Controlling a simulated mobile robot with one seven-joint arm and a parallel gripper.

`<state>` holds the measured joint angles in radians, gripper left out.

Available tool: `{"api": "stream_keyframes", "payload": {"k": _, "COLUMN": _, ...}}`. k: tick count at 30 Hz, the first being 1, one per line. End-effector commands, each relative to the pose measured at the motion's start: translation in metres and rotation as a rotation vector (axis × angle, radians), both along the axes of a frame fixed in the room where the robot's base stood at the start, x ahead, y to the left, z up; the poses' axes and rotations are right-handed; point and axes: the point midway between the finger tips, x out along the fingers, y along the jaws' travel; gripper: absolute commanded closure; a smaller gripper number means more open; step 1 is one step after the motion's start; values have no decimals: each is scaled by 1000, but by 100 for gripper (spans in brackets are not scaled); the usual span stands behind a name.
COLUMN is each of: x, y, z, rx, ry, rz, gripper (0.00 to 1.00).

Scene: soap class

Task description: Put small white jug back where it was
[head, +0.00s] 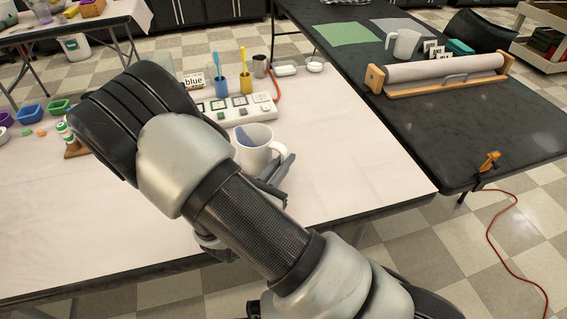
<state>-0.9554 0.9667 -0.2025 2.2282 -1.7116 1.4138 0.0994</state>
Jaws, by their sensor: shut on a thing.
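A small white jug (257,158) with a handle on its right side is near the middle of the view. A blue patch shows inside its mouth. My gripper (276,174) is shut on the jug at its lower right side; my arm hides much of the grip. The jug looks upright, over the white-covered table (345,180). I cannot tell whether its base touches the table.
Small coloured bowls (31,113) sit at the left. The right part of the white-covered table is clear. A paper roll (445,70) lies on the dark table.

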Motion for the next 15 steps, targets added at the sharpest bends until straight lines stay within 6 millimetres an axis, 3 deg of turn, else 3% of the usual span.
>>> {"api": "stream_keyframes", "payload": {"k": 8, "x": 0, "y": 0, "z": -2, "rx": 0, "ry": -1, "rz": 0, "gripper": 100}}
{"api": "stream_keyframes", "payload": {"k": 9, "x": 0, "y": 0, "z": -3, "rx": 0, "ry": 0, "rz": 0, "gripper": 90}}
{"api": "stream_keyframes", "payload": {"k": 12, "x": 0, "y": 0, "z": -2, "rx": 0, "ry": 0, "rz": 0, "gripper": 73}}
{"api": "stream_keyframes", "payload": {"k": 15, "x": 0, "y": 0, "z": -2, "rx": 0, "ry": 0, "rz": 0, "gripper": 73}}
